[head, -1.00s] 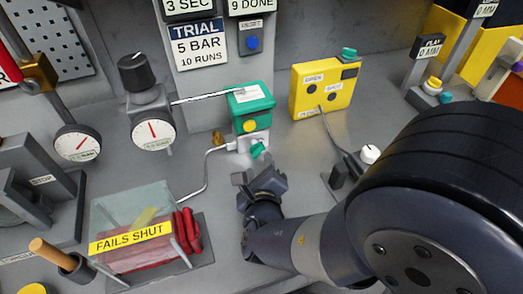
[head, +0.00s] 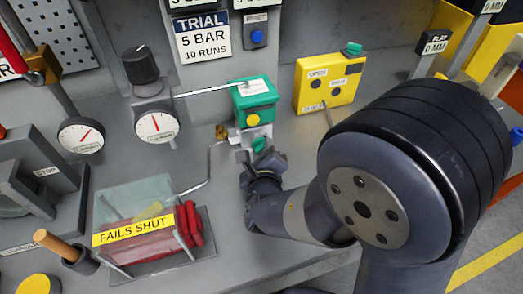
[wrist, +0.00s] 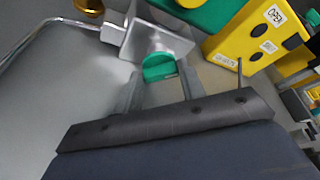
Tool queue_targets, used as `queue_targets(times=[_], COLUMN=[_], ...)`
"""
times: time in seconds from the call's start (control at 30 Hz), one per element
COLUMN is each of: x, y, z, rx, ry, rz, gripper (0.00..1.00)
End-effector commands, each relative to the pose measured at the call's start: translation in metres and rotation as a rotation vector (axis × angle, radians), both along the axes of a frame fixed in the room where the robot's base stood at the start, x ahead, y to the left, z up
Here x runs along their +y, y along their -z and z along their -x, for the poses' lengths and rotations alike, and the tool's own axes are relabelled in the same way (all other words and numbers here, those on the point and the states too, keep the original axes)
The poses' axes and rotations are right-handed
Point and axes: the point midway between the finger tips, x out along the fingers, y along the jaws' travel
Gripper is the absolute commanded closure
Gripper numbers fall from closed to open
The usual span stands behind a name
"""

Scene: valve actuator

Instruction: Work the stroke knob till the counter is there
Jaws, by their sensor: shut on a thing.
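The teal knob (head: 260,144) sits on a pale block below the green box (head: 253,97) with a yellow button. I take it to be the stroke knob, though I see no label on it. My gripper (head: 257,156) is at this knob. In the wrist view the knob (wrist: 159,68) is between my two fingers (wrist: 160,88), which are shut on it. The trial sign (head: 201,37) reads 5 BAR, 10 RUNS. The counter display is cut off at the top edge, so I cannot read it.
A yellow box (head: 328,84) stands to the right with a lead below. Two gauges (head: 155,125) are at left. A thin pipe runs left of my gripper. My arm hides the right front.

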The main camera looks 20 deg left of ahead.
Motion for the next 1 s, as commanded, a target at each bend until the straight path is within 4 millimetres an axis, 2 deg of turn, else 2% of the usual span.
queue_targets(times=[0.07, 0.47, 1.0], x=[0.0, -0.001, -0.0048], y=[0.0002, 0.0012, 0.0035], z=[0.0003, -0.0005, -0.0037], rx=[0.001, 0.056, 0.331], ry=[-0.001, -0.001, -0.001], rz=[0.0, -0.07, -0.402], gripper=[0.85, 0.85, 0.85])
